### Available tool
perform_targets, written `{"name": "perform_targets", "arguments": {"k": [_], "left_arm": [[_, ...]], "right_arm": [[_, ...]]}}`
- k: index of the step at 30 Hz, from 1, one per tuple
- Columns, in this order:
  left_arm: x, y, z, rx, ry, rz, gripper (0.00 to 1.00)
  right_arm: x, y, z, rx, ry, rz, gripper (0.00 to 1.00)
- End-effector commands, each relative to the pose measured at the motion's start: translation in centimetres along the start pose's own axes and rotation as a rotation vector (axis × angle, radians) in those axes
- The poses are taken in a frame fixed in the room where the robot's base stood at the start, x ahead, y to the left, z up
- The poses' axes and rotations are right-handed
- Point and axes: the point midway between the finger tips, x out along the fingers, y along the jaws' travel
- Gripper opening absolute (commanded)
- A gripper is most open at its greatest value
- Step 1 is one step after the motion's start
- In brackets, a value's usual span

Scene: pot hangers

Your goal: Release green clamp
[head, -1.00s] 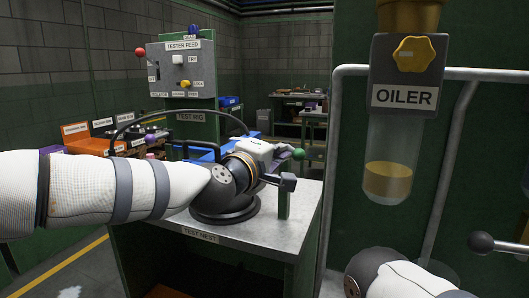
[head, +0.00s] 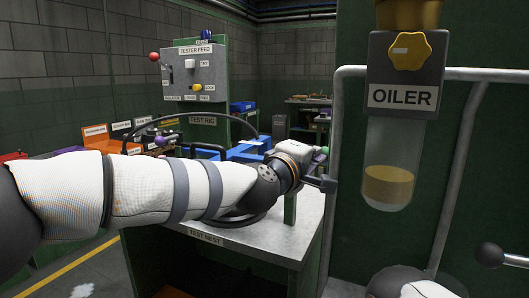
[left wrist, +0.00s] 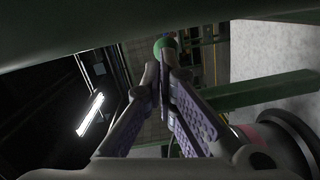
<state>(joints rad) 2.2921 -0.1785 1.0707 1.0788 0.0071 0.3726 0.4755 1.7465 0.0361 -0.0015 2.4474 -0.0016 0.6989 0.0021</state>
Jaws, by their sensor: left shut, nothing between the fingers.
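The green clamp shows as a green ball knob (head: 323,151) above the right side of the test nest (head: 206,238). My left arm hides much of its lever and the nest middle. My left gripper (head: 314,157) is shut and empty beside the knob. In the left wrist view its purple-padded fingers (left wrist: 166,72) come together just short of the green ball (left wrist: 165,46); I cannot tell whether they touch it. My right gripper is out of view; only part of my right arm shows at the bottom right.
A green post (head: 290,207) stands on the nest's right edge. A pale rail (head: 336,150) and the oiler (head: 398,110) stand to the right. The test rig with its tester feed panel (head: 195,72) stands behind. Orange and blue bins are behind my left arm.

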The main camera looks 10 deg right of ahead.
Motion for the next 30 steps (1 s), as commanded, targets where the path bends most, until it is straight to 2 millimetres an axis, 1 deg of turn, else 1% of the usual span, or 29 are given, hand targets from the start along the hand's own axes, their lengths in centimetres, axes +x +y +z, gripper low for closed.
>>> {"name": "perform_targets", "arguments": {"k": [9,23,26,29,30], "left_arm": [[0.3,0.1,0.2,0.000,0.001,0.000,0.00],[0.2,0.1,0.2,0.000,0.001,0.000,0.00],[-0.8,0.1,0.1,0.001,0.000,-0.001,0.00],[-2.7,0.1,0.1,0.000,0.000,-0.001,0.00],[-3.6,0.1,0.1,0.001,0.000,-0.001,0.00]], "right_arm": [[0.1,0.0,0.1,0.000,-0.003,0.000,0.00],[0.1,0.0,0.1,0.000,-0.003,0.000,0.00],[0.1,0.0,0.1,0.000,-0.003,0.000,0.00],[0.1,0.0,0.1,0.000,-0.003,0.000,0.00],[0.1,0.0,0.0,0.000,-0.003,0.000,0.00]]}}
